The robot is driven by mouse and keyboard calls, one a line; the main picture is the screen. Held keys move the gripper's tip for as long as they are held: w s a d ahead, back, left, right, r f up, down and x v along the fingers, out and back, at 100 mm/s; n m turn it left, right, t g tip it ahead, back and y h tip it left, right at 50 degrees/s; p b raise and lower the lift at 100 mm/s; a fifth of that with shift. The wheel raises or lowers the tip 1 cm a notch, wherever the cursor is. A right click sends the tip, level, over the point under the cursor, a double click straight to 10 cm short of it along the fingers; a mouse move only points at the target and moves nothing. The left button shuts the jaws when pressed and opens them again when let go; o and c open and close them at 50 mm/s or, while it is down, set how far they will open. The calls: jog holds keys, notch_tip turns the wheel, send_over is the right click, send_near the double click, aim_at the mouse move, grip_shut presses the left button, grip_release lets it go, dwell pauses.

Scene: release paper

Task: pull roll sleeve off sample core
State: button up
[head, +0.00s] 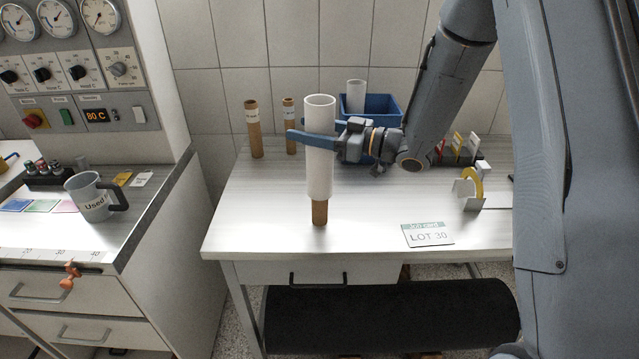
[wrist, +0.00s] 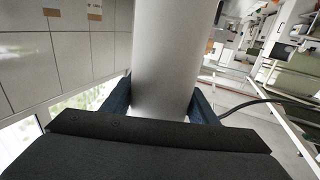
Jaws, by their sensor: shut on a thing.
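The white roll sleeve (head: 320,165) is an upright hollow tube in the middle of the head view, and it fills the centre of the wrist view (wrist: 172,60). My gripper (head: 311,138) is shut around its upper part, with one blue finger on each side; both fingers also flank it in the wrist view (wrist: 160,100). The brown sample core (head: 319,213) shows below the sleeve's lower end and appears to stand on the bench. Its upper part is hidden inside the sleeve, so I cannot tell how far it reaches up.
Two brown cores (head: 254,130) (head: 290,126) stand at the back left of the white bench (head: 260,210). A blue bin (head: 381,104) behind my gripper holds another white tube (head: 356,95). A LOT 30 card (head: 427,234) and a yellow roll on a stand (head: 470,190) are at the right.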

aim_at(306, 99)
jog(key=shift+r+p, duration=1.05)
jog(key=shift+r, duration=0.7)
jog(key=shift+r+p, duration=2.3)
jog(key=shift+r, duration=1.2)
jog(key=shift+r, duration=3.6)
jog(key=shift+r, duration=1.9)
